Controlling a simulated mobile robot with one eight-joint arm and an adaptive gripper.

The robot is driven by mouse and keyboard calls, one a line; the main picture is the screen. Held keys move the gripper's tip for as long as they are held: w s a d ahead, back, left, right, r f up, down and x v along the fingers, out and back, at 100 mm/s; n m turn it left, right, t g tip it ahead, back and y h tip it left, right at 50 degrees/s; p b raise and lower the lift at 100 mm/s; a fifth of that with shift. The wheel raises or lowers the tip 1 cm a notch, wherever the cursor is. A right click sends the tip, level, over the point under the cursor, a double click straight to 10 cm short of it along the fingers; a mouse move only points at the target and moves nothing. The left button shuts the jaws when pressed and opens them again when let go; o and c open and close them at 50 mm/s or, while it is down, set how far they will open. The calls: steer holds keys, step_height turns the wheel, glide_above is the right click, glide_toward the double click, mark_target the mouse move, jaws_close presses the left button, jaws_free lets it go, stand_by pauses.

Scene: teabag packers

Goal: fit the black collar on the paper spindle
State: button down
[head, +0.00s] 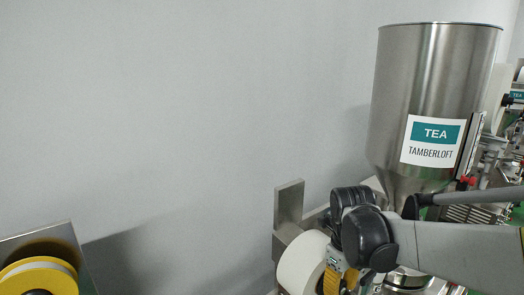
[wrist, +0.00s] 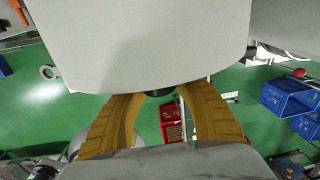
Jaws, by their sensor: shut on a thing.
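My gripper (wrist: 160,97) is shut on the black collar (wrist: 160,92), a small dark piece between the curved yellow fingertips in the wrist view. The white paper roll (wrist: 150,40) fills the top of that view, its lower edge right beside the collar. I cannot tell whether collar and roll touch. In the head view the paper roll (head: 301,262) shows at bottom centre beside a grey metal bracket (head: 289,204). My gripper's yellow fingers (head: 331,281) are just right of the roll there. The spindle itself and the collar are hidden in the head view.
A steel hopper (head: 425,80) labelled TEA stands at the right behind my arm, with machine parts beside it. A yellow reel (head: 22,283) on a metal plate (head: 62,238) is at lower left. Blue crates (wrist: 290,97) and a red crate (wrist: 173,118) stand on the green floor below.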

steer(key=shift+w+a, duration=0.2)
steer(key=c, duration=0.8)
jaws_free()
steer(key=shift+r, duration=0.1)
